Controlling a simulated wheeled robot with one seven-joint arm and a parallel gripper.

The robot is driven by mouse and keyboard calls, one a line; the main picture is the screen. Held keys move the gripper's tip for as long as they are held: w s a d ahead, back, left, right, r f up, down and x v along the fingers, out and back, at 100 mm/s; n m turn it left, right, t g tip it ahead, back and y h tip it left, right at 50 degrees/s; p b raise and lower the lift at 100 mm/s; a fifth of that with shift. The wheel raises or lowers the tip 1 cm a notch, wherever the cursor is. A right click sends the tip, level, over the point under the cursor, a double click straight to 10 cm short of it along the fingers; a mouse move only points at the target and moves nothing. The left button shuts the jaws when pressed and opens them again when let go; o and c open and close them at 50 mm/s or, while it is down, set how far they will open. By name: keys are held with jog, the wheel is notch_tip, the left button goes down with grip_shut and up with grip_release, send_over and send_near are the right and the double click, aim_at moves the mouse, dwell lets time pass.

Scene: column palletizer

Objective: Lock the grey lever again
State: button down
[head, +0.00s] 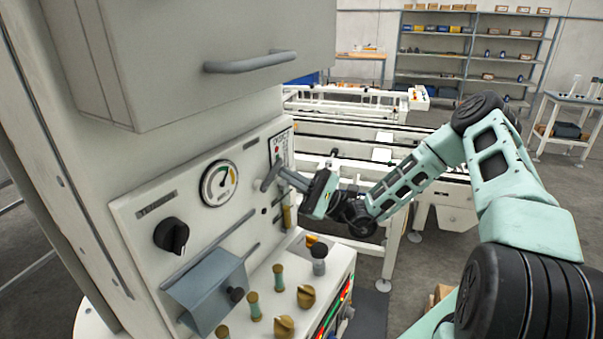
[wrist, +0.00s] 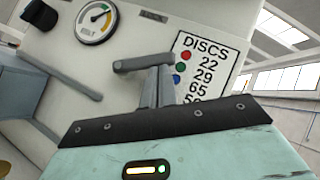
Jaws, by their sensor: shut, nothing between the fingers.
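The grey lever (head: 269,179) sticks out from the upright white panel, beside the printed chart. In the wrist view the lever (wrist: 140,63) lies nearly level, its rounded end to the left. My gripper (head: 283,173) is shut with nothing between its fingers. Its fingertips are right at the lever, and in the wrist view the fingertips (wrist: 158,70) overlap the lever's right part. I cannot tell whether they touch it. The lever's pivot is partly hidden behind the fingers.
A round gauge (head: 218,185) and a black knob (head: 171,235) are on the panel. A blue-grey box (head: 205,285) juts out below. Several knobs stand on the ledge. A cabinet with a grey handle (head: 250,62) overhangs above. Conveyor frames (head: 360,128) stand behind my arm.

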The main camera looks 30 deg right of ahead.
jog(key=shift+r+n, duration=0.15)
jog(key=shift+n, duration=0.15)
jog(key=shift+r+n+g+p, duration=0.35)
jog(key=shift+r+n+g, duration=0.1)
jog(key=shift+n+g, duration=0.45)
jog(key=shift+r+n+g+p, duration=0.35)
jog(key=shift+r+n+g, duration=0.05)
jog(key=shift+n+g, duration=0.45)
jog(key=shift+s+a+r+n+g+h+p, duration=0.2)
jog(key=shift+a+r+n+g+h+p, duration=0.2)
jog(key=shift+r+n+g+h, duration=0.7)
jog(key=shift+s+a+r+n+g+h+p, duration=0.25)
jog(key=shift+a+n+g, duration=0.25)
jog(key=shift+n, duration=1.15)
jog(key=shift+s+a+r+n+g+h+p, duration=0.15)
jog(key=shift+a+r+n+g+h+p, duration=0.35)
jog(key=shift+n+g, duration=0.65)
jog(key=shift+d+n+t, duration=0.1)
jog(key=shift+n+t, duration=0.2)
jog(key=shift+n, duration=0.05)
jog(key=b+v, duration=0.5)
jog(key=v, duration=1.2)
jog(key=shift+s+d+r+b, duration=0.2)
jog(key=shift+d+r+b, duration=0.1)
jog(key=shift+d+b, duration=0.05)
